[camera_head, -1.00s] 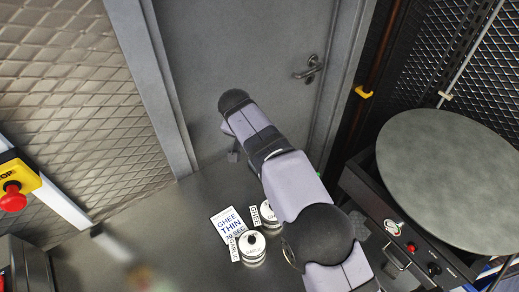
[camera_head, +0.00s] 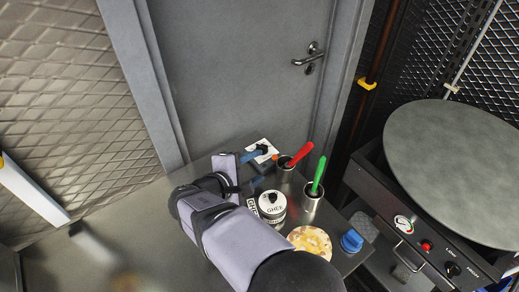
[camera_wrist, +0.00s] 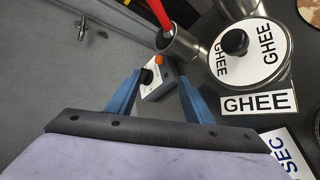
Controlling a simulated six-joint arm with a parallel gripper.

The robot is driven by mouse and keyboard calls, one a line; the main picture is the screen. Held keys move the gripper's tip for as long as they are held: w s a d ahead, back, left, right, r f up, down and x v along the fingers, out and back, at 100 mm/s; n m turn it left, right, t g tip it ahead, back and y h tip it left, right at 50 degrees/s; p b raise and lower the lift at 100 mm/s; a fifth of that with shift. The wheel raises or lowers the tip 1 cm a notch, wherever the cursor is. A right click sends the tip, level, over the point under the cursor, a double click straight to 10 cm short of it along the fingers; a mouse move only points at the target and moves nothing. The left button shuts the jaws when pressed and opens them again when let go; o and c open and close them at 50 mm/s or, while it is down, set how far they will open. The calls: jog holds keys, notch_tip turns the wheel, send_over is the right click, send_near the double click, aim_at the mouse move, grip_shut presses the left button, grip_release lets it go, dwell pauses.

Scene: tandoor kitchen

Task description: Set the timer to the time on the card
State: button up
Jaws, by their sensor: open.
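The timer (camera_wrist: 157,84), a small pale box with a black knob and an orange button, lies between and beyond my fingertips in the wrist view. It also shows in the head view (camera_head: 265,145), partly behind a finger. My gripper (camera_wrist: 160,77) is open, with its two blue fingers apart and nothing held. It also shows in the head view (camera_head: 260,168). I cannot tell whether a finger touches the timer. The card (camera_wrist: 287,152) shows only in part at the wrist view's lower right, with "SEC" legible; my arm hides it in the head view. The dial setting is too small to read.
A lidded ghee pot (camera_head: 272,207) with a GHEE label (camera_wrist: 258,103) stands close by the gripper. Metal cups hold a red handle (camera_head: 301,154) and a green handle (camera_head: 319,174). A flatbread (camera_head: 309,242) and a blue object (camera_head: 351,241) lie nearer. The counter's left is clear.

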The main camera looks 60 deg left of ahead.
aim_at(261, 146)
jog(key=n, duration=0.1)
jog(key=n+y, duration=0.1)
jog(key=n, duration=0.1)
jog(key=shift+w+a+n+t, duration=0.2)
jog(key=shift+n+t, duration=0.1)
jog(key=n, duration=0.2)
jog(key=shift+a+r+n, duration=0.15)
jog(key=shift+a+n, duration=0.1)
jog(key=shift+n, duration=0.15)
jog(key=n, duration=0.2)
jog(key=a+r+n+y, duration=0.1)
jog(key=n, duration=0.1)
jog(key=shift+s+a, duration=0.1)
jog(key=shift+a, duration=0.1)
jog(key=shift+a+n+y, duration=0.15)
jog(key=shift+n+y, duration=0.15)
jog(key=shift+n, duration=0.7)
jog(key=n, duration=0.2)
jog(key=shift+n, duration=0.4)
jog(key=shift+p+x, duration=1.2)
jog(key=shift+x, duration=2.45)
